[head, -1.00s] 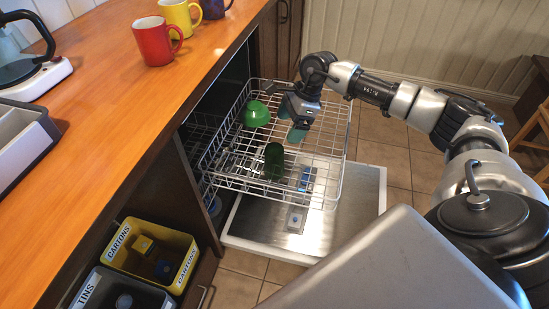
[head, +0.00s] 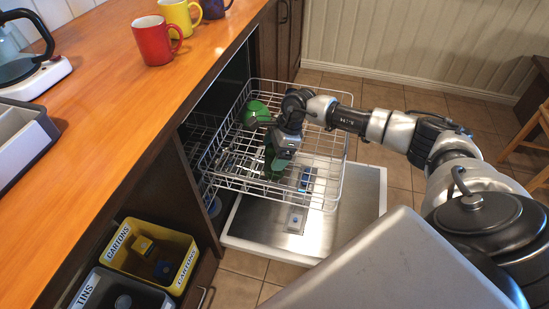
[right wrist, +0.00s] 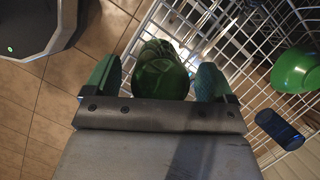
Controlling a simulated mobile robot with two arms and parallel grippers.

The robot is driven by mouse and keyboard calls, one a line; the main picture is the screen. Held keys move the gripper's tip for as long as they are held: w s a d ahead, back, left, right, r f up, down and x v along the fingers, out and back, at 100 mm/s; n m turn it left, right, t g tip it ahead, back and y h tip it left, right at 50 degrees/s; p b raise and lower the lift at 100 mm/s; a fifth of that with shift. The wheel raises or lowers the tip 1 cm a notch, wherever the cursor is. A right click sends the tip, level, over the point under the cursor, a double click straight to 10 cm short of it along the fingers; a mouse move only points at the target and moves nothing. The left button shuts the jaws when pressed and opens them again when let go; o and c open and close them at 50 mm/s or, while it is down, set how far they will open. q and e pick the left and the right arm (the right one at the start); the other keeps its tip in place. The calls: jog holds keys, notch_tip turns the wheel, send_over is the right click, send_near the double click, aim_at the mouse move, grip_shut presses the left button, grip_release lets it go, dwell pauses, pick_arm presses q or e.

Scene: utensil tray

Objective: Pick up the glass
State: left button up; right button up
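A dark green glass (head: 270,155) stands in the pulled-out dishwasher rack (head: 335,190). In the head view my right gripper mostly hides it from above. In the right wrist view the glass (right wrist: 161,72) lies between the two green fingers of my right gripper (right wrist: 160,80). The fingers are spread, with a gap visible on each side of the glass. My left gripper is not in view.
A green bowl (head: 255,112) sits in the rack left of my right gripper. A dark blue item (right wrist: 280,129) shows near the bowl in the wrist view. The dishwasher door (head: 345,225) is open below. Mugs (head: 158,40) stand on the counter (head: 110,110).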

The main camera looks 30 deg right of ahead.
jog(key=c, duration=1.1)
